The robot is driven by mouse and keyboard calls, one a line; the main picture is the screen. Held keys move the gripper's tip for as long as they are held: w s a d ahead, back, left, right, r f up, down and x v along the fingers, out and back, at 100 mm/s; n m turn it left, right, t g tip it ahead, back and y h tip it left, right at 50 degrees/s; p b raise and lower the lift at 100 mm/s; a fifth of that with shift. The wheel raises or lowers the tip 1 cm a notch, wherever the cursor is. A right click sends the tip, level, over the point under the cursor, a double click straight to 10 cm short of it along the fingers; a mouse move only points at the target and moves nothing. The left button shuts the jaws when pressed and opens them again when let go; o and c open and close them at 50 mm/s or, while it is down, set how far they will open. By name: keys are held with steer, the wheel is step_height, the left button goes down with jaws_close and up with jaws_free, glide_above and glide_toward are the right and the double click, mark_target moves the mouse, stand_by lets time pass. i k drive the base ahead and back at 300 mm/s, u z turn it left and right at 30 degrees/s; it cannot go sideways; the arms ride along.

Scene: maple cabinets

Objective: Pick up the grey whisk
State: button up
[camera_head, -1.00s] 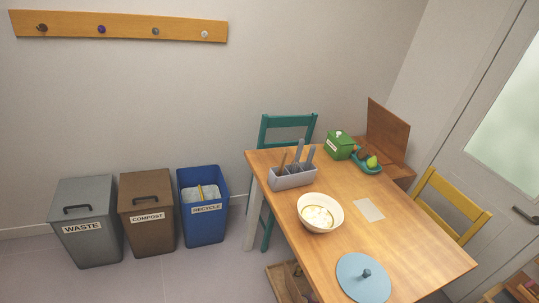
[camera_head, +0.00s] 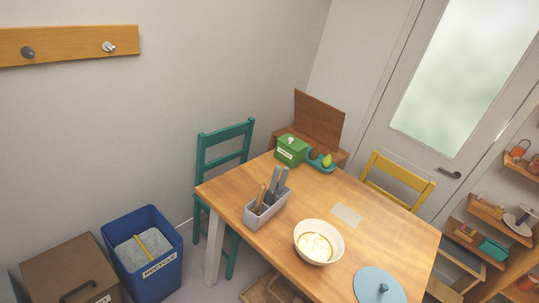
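I cannot make out a grey whisk for certain. A grey utensil holder (camera_head: 266,212) stands on the wooden table (camera_head: 290,200) near its left edge. Upright utensils stand in it: wooden handles (camera_head: 261,197) and grey ones (camera_head: 278,183). Their lower ends are hidden inside the holder, so I cannot tell whether one is a whisk. My gripper is not in view.
A white bowl (camera_head: 319,243), a blue lid (camera_head: 378,285), a green box (camera_head: 291,151) and a teal fruit dish (camera_head: 321,160) are on the table. A teal chair (camera_head: 223,145) and yellow chair (camera_head: 400,176) flank it. Bins (camera_head: 145,255) stand left; shelves (camera_head: 500,220) are right.

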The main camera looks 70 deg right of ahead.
mark_target(277, 171)
steer(key=z, duration=0.5)
steer(key=i, duration=1)
steer(key=z, duration=1.05)
steer(key=i, duration=0.4)
steer(key=z, duration=0.1)
steer(key=k, duration=0.85)
steer(key=z, duration=0.2)
steer(key=i, duration=0.85)
steer(key=u, duration=0.1)
